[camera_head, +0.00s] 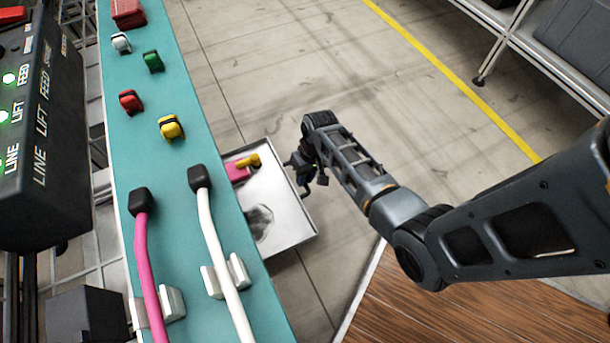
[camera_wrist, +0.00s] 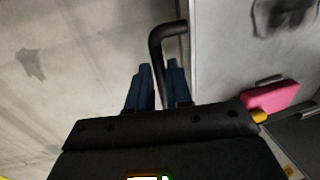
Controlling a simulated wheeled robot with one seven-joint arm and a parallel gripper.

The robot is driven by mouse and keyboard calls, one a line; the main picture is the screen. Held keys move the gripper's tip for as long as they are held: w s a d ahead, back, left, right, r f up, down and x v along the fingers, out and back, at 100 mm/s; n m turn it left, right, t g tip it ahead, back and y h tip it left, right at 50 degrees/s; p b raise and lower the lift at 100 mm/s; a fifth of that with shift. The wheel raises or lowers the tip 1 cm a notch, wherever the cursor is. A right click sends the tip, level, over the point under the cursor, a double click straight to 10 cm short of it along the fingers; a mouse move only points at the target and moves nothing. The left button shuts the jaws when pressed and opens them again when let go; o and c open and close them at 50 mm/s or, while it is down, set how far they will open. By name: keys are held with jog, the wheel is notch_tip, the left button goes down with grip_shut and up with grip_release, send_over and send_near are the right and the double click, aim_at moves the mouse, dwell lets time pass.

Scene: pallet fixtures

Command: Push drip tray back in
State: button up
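The drip tray (camera_head: 290,225) is a shallow pale metal tray that sticks out from the right side of the teal bench. Dark stains show on its floor, also in the wrist view (camera_wrist: 222,70). A black bent handle (camera_wrist: 157,42) stands off its outer edge. My gripper (camera_head: 308,172) is at that edge. In the wrist view, its two dark blue fingers (camera_wrist: 158,72) lie close on either side of the handle bar and appear shut on it. The finger contact is small and dark.
A pink block (camera_head: 237,171) and a yellow piece (camera_head: 249,160) lie at the tray's far end. The teal bench (camera_head: 190,115) carries coloured clips, a pink hose (camera_head: 145,260) and a white hose (camera_head: 217,250). A control box (camera_head: 35,130) stands left. Floor right of the tray is clear.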

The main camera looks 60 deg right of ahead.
grip_shut()
jog(key=shift+a, duration=0.1)
jog(key=w+a, duration=0.5)
jog(key=a, duration=0.2)
jog(key=w+a, duration=0.5)
jog(key=a, duration=0.2)
jog(key=w+a, duration=0.4)
jog(key=a, duration=0.3)
jog(key=shift+w+a+p, duration=0.35)
jog(key=shift+w+p, duration=0.05)
jog(key=shift+w+a, duration=0.5)
jog(key=shift+a, duration=0.25)
jog(key=shift+w+a, duration=0.1)
jog(key=shift+o, duration=0.6)
grip_release()
jog(key=o, duration=0.3)
